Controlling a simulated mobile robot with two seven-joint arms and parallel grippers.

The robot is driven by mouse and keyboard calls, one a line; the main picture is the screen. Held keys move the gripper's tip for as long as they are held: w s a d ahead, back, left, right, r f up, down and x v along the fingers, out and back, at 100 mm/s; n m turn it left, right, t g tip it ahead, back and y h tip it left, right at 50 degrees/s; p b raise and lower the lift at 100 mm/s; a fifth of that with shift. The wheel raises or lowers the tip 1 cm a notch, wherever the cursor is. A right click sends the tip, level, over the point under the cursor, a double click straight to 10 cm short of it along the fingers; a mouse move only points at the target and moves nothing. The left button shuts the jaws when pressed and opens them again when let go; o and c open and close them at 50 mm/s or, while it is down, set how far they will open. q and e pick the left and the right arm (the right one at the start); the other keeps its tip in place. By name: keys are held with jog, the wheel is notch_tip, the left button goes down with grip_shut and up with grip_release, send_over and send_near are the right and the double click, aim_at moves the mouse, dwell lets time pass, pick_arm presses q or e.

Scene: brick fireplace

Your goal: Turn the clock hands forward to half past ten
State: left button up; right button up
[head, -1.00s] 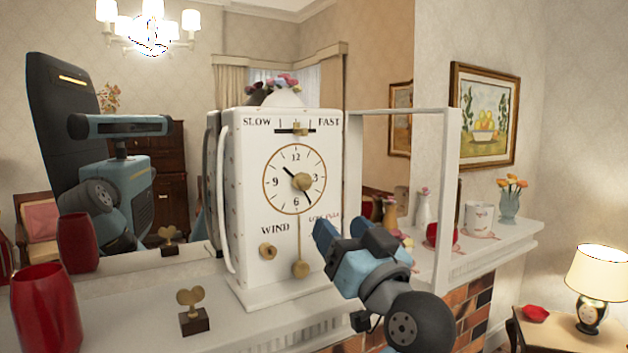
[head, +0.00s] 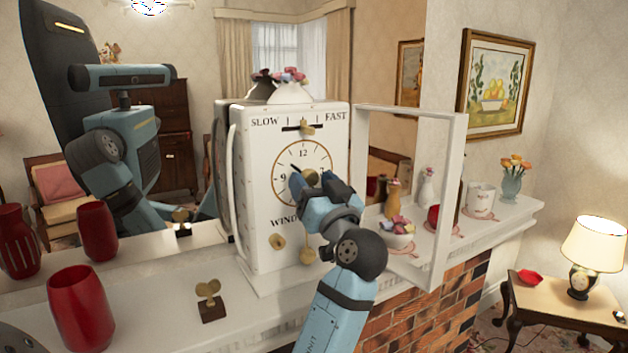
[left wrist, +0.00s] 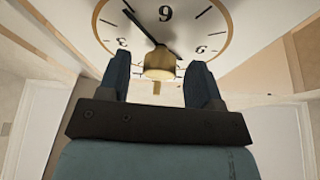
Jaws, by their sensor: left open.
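The white clock (head: 275,190) stands on the mantel, with SLOW and FAST lettering above its round dial. One dark hand points to the upper left of the dial (head: 303,157); my gripper covers much of the lower dial. A brass knob (head: 312,177) sits at the dial's centre. My left gripper (head: 307,184) is in front of the dial and open. In the left wrist view, its fingers (left wrist: 161,75) are apart on either side of the brass knob (left wrist: 160,65), not shut on it. Dark hands (left wrist: 140,25) show behind the knob. My right gripper is out of view.
The clock's open frame door (head: 447,200) swings out to the right, beside my left arm. A red vase (head: 80,308) and small brass-topped key (head: 209,300) stand left on the mantel. A mirror is behind.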

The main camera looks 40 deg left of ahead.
pick_arm(q)
jog(key=c, duration=0.9)
jog(key=shift+c, duration=0.2)
jog(key=shift+m+t, duration=0.4)
jog(key=shift+m, duration=0.2)
jog(key=m+t+h+p, duration=0.1)
jog(key=m, duration=0.1)
jog(key=shift+s+r+m, duration=0.1)
jog(key=shift+r+m, duration=0.05)
jog(key=shift+m, duration=0.15)
jog(key=shift+s+m+t+h+p, duration=0.1)
jog(key=shift+m+t+h+p, duration=0.3)
jog(key=shift+m+p, duration=0.55)
jog(key=shift+m+t+h+p, duration=0.3)
jog(key=shift+m+t+p, duration=0.2)
jog(key=shift+m, duration=0.85)
jog(key=o, duration=0.9)
jog(key=shift+o, duration=0.2)
